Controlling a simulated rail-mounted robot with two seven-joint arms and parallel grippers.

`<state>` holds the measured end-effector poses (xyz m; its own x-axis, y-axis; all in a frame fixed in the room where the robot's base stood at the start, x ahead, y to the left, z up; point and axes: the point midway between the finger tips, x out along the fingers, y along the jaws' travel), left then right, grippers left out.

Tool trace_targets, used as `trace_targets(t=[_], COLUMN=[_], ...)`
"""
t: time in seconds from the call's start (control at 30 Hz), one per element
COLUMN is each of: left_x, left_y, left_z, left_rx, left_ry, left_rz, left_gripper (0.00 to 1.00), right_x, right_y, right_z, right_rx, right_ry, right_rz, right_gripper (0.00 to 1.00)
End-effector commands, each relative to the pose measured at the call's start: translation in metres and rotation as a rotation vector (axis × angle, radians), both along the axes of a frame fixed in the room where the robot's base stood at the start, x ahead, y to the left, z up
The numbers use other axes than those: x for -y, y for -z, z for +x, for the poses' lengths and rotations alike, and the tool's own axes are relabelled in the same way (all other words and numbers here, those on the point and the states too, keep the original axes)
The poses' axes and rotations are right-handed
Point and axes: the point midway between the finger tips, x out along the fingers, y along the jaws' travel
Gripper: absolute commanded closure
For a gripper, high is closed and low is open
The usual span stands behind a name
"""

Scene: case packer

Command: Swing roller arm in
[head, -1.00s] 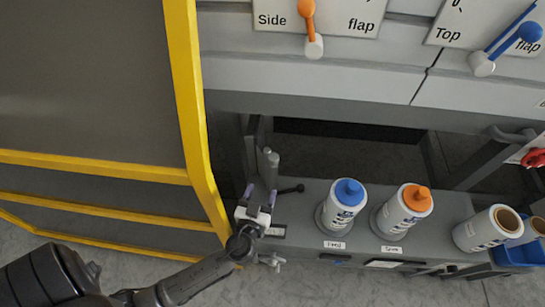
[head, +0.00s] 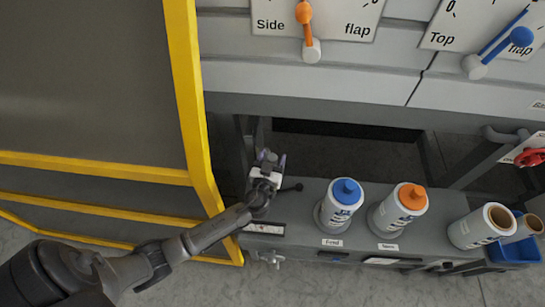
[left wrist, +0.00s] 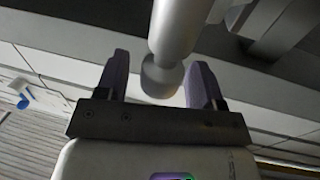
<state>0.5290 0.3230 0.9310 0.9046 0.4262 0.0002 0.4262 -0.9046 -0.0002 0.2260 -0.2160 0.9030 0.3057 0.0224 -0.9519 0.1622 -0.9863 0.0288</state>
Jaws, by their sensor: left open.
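A light grey rod with a wider rounded end (left wrist: 165,70), perhaps part of the roller arm, shows in the left wrist view. Its end lies between the two purple fingers of my left gripper (left wrist: 160,85), with a visible gap on each side. The gripper is open. In the head view my left gripper (head: 268,160) is at the left end of the grey bench, by the dark frame post, and hides most of the rod. A short black-knobbed lever (head: 292,188) sticks out just right of my wrist. My right gripper is not in view.
Blue-capped (head: 340,205) and orange-capped (head: 399,210) bottles stand on the bench (head: 300,215), right of my arm. A yellow guard frame (head: 190,100) stands close on the left. Dial levers (head: 307,30) are above.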

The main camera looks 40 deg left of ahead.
Motion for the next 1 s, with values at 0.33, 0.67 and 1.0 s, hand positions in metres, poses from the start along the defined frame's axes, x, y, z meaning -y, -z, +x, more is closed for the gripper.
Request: trace_targets(t=[0.33,0.67,1.0], left_x=[-0.0005,-0.0004,-0.0004], left_y=[0.0000,0.0000,0.0000], left_z=[0.0008,0.0007,0.0006], left_rx=[0.000,0.000,0.000], left_ry=[0.000,0.000,0.000], left_rz=[0.000,0.000,0.000], left_gripper=[0.44,0.75,1.00], right_x=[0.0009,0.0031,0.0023], right_y=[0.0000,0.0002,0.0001], right_z=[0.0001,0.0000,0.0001], right_rx=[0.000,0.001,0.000], right_ry=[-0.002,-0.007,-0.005], right_rz=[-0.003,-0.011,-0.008], right_gripper=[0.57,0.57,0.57])
